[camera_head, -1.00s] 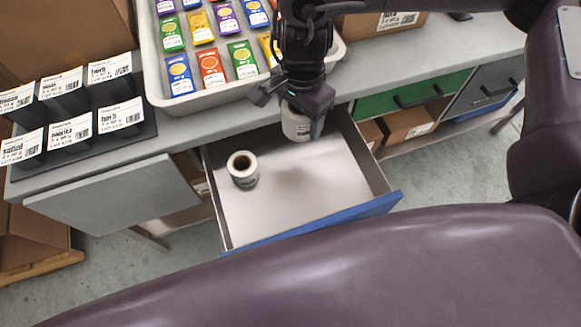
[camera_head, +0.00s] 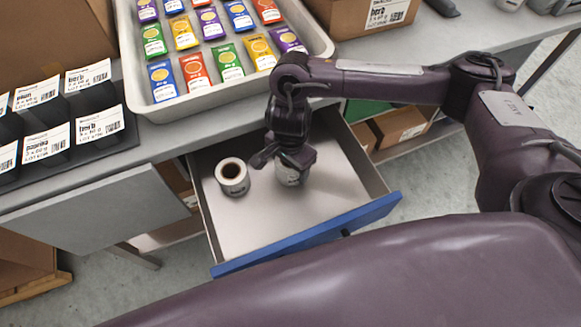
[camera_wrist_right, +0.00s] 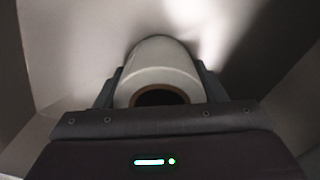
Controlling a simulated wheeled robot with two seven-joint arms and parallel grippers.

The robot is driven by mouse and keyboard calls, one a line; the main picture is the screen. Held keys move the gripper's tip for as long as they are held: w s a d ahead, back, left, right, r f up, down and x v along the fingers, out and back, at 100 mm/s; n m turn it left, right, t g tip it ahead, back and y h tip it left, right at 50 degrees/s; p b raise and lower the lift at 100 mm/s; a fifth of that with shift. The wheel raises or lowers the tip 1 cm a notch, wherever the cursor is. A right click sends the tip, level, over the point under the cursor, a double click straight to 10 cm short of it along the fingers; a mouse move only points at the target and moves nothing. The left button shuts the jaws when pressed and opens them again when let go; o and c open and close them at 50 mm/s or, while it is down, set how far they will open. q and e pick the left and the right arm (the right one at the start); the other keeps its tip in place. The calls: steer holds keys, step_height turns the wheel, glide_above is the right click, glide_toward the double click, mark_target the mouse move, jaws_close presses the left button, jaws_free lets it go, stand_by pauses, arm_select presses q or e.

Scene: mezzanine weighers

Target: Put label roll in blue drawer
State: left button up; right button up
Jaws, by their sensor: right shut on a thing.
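The blue drawer (camera_head: 310,236) is pulled open below the counter, with a pale grey inside. One label roll (camera_head: 232,178), white with a brown core, stands upright in the drawer on the left. My right gripper (camera_head: 285,163) reaches down into the drawer and is shut on a second label roll (camera_head: 291,176). That held label roll (camera_wrist_right: 161,72) shows between the fingers in the right wrist view, with the drawer's inside around it. Whether its base touches the drawer floor I cannot tell. My left gripper is not in view.
A white tray (camera_head: 152,104) of several coloured packets stands on the counter above the drawer. A black rack (camera_head: 108,152) of labelled cards is at left. A cardboard box (camera_head: 350,22) sits at the back. The front right of the drawer is clear.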

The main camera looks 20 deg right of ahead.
steer(key=shift+f, duration=0.25)
steer(key=shift+f, duration=0.15)
steer(key=o, duration=1.1)
steer(key=shift+c, duration=0.2)
steer(key=shift+r, duration=0.35)
step_height(320, 180, up, 12)
steer(key=p, duration=0.2)
steer(key=shift+f+p, duration=0.15)
steer(key=shift+p, duration=0.2)
